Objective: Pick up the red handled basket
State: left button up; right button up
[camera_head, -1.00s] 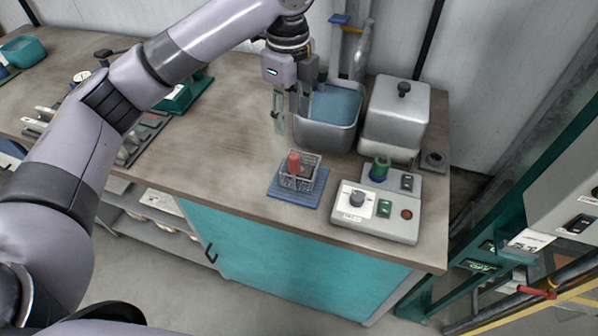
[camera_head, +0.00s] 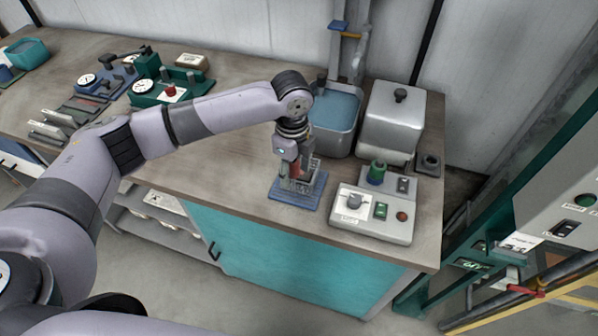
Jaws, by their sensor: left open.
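The red handled basket (camera_head: 317,182) is a small wire basket on a blue mat (camera_head: 293,200) near the front of the worktop. Its red handle (camera_head: 294,170) shows only in part behind my gripper. My left gripper (camera_head: 296,177) points down over the basket, with its fingers around or just in front of the handle. It is open. The fingertips are small and overlap the basket, so contact cannot be told. My right gripper is not in view.
A grey control box (camera_head: 372,214) with knobs stands close right of the mat. Behind are a water-filled metal basin (camera_head: 335,115) and a lidded metal box (camera_head: 394,115). Green and blue fixtures (camera_head: 166,88) stand at the back left. The worktop left of the mat is clear.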

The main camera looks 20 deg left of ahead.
pick_arm(q)
jog(key=shift+f, duration=0.75)
jog(key=shift+c, duration=0.4)
grip_shut()
jog(key=shift+r, duration=0.1)
